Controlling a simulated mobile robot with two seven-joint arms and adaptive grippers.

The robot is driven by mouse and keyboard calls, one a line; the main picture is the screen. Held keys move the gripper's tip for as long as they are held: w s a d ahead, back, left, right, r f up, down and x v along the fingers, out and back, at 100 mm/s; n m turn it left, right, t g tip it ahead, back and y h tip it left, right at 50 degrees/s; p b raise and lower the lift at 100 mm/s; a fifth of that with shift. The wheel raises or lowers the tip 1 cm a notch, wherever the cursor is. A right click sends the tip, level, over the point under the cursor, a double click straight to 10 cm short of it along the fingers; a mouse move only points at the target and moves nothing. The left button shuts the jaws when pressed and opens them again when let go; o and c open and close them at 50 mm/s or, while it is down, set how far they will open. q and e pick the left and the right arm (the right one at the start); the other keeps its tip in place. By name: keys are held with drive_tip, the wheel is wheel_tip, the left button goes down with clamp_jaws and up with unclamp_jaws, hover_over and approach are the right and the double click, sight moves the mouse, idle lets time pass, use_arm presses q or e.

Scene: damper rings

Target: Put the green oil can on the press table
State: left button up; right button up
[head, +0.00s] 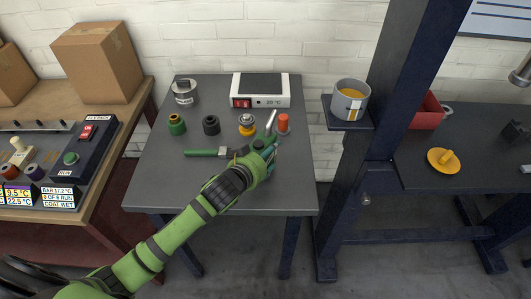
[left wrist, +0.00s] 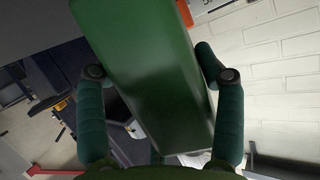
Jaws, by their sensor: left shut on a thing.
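My left gripper (head: 268,152) is over the right front part of a grey table (head: 170,185). It is shut on the green oil can (left wrist: 150,70), whose long green body fills the gap between the fingers in the left wrist view. In the head view the hand hides most of the can; a thin silver spout (head: 271,122) rises just behind the hand. Whether the can touches the tabletop cannot be told. A dark table (head: 450,175) stands at the right behind a dark blue frame (head: 375,130); which table is the press table is not labelled. My right gripper is out of view.
A green-handled tool (head: 205,152) lies left of the hand. Green, black, yellow and orange small parts stand behind it, with a white hot plate (head: 260,90) and a tin (head: 185,93). The frame's shelf holds a grey cup (head: 351,100). A yellow part (head: 443,160) lies on the dark table.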

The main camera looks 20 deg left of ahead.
use_arm(q)
drive_tip(key=shift+f, duration=0.5)
drive_tip(key=shift+f+b, duration=0.2)
drive_tip(key=shift+b, duration=0.1)
drive_tip(key=o, duration=1.6)
drive_tip(key=shift+f, duration=0.1)
drive_tip(key=v, duration=1.2)
